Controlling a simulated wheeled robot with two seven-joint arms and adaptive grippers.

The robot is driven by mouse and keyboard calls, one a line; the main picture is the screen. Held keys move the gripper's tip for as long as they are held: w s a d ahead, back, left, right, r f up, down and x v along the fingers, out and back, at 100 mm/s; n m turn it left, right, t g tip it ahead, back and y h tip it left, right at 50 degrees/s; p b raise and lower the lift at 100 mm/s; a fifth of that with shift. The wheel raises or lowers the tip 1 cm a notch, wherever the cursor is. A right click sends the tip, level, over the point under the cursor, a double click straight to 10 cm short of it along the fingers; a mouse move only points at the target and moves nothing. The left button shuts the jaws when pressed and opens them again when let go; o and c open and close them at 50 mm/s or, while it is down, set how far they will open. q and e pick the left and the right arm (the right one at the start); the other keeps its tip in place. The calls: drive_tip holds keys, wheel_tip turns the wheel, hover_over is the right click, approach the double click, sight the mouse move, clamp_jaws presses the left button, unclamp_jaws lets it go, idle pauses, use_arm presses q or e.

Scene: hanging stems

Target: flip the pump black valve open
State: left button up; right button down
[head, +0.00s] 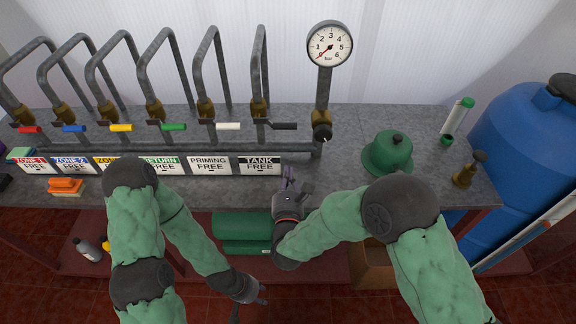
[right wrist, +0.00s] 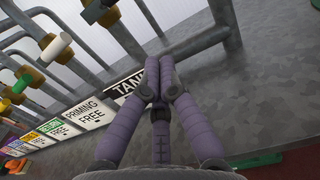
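The black valve handle (head: 284,126) points right from its brass valve (head: 259,109), above the "TANK FREE" label (head: 259,165). In the right wrist view, a dark handle (right wrist: 107,15) at the top beyond the white one looks like the same handle. My right gripper (head: 289,176) is in front of the bench's front edge area, below and apart from the black handle. In the right wrist view its purple fingers (right wrist: 160,72) come together at the tips with nothing between them. My left gripper (head: 252,299) hangs low over the floor, its fingers spread and empty.
Red, blue, yellow, green and white (head: 228,126) handles line the pipes to the left. A gauge (head: 330,46) stands above a black knob (head: 322,132). A green dome (head: 388,153) and brass fitting (head: 469,168) are right. The bench (head: 345,172) before the knob is bare.

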sight(277, 124)
drive_tip(key=w+r, duration=0.4)
drive_tip(key=w, duration=0.5)
drive_tip(key=shift+b, duration=0.4)
drive_tip(key=shift+w+r, duration=0.15)
